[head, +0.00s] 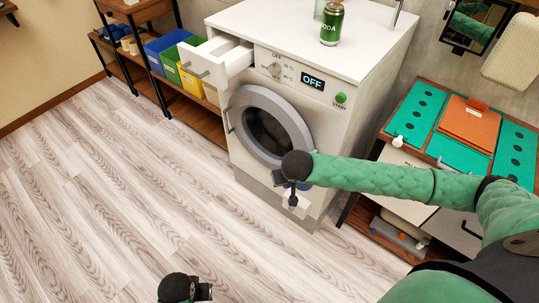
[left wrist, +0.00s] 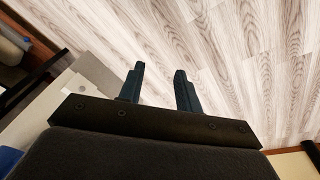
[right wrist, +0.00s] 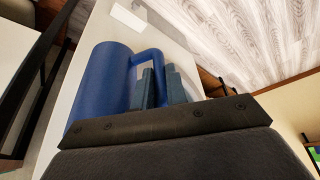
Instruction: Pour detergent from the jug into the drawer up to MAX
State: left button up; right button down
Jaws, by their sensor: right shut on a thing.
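The blue jug (right wrist: 100,88) shows in the right wrist view, with its loop handle at the right. My right gripper (right wrist: 160,78) is shut on the handle. In the head view my right gripper (head: 292,198) is low in front of the washing machine (head: 330,110), below its round door, and the jug is mostly hidden by the wrist. The drawer (head: 208,58) is pulled open at the machine's top left; its inside and any MAX mark cannot be made out. My left gripper (left wrist: 159,80) is open and empty over the floor, at the bottom edge of the head view (head: 204,292).
A green soda can (head: 332,24) stands on the machine top. The display (head: 313,83) reads OFF, beside a green START button (head: 341,98). A shelf with blue, green and yellow bins (head: 190,80) stands left; a bench with green mats (head: 420,108) stands right. The wooden floor is clear.

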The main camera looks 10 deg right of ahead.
aim_at(214, 62)
jog(key=j+z, duration=0.1)
jog(key=z, duration=0.2)
jog(key=j+z, duration=0.55)
jog(key=j, duration=0.45)
jog(key=j+z, duration=0.25)
jog(key=j, duration=1.6)
jog(key=k+j+z, duration=0.1)
jog(key=j, duration=1)
